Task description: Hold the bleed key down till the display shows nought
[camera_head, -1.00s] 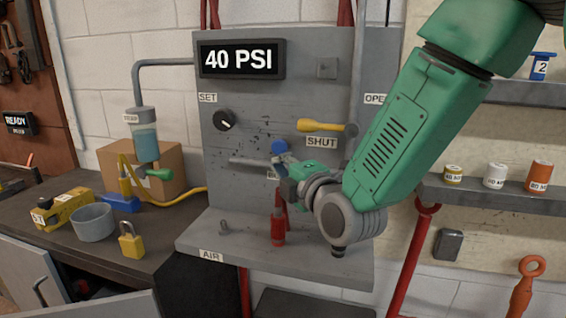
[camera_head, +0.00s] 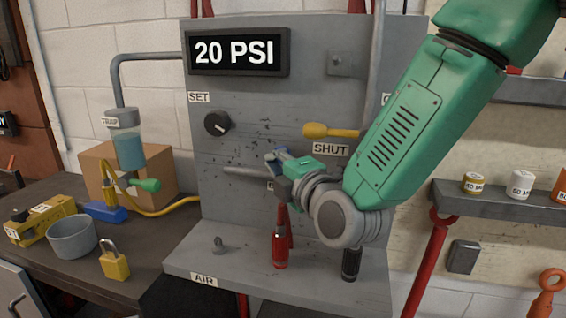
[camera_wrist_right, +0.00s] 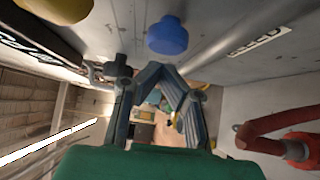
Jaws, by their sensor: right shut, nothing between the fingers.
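The display (camera_head: 236,52) on the grey panel reads 20 PSI. The blue round bleed key (camera_wrist_right: 167,37) shows in the right wrist view, beside a label (camera_wrist_right: 258,40) that appears to read BLEED. My right gripper (camera_head: 273,161) reaches in from the right in the head view, in front of the panel below the display. Its fingers are shut with nothing between them. In the right wrist view the fingertips (camera_wrist_right: 160,74) are close to the blue key; I cannot tell if they touch it. In the head view the gripper mostly hides the key. My left gripper is not in view.
A black dial (camera_head: 217,123) and a yellow lever (camera_head: 331,131) by the SHUT label sit on the panel. Red (camera_head: 279,248) and black (camera_head: 351,263) fittings stand on the panel's ledge below my wrist. A padlock (camera_head: 114,261) and grey cup (camera_head: 73,237) are on the left bench.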

